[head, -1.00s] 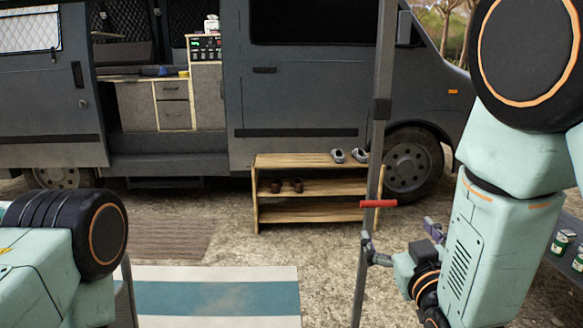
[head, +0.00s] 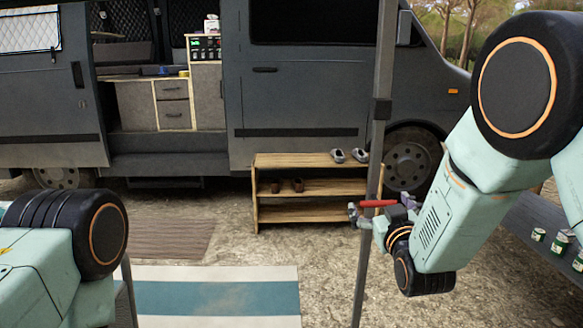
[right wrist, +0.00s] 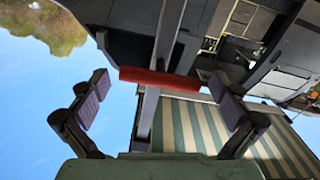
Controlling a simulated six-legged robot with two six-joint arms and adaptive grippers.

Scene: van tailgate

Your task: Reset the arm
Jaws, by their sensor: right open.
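My right gripper (head: 379,208) is raised in front of the grey awning pole (head: 381,110), close to a red handle (head: 377,203) on it. In the right wrist view, its two purple-padded fingers (right wrist: 160,88) are spread wide.
A wooden shoe rack (head: 312,188) stands behind the pole, against the grey van (head: 300,100). A striped mat (head: 215,295) and brown mat (head: 160,238) lie on the ground. Green-labelled cans (head: 560,242) stand on a surface at the right edge.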

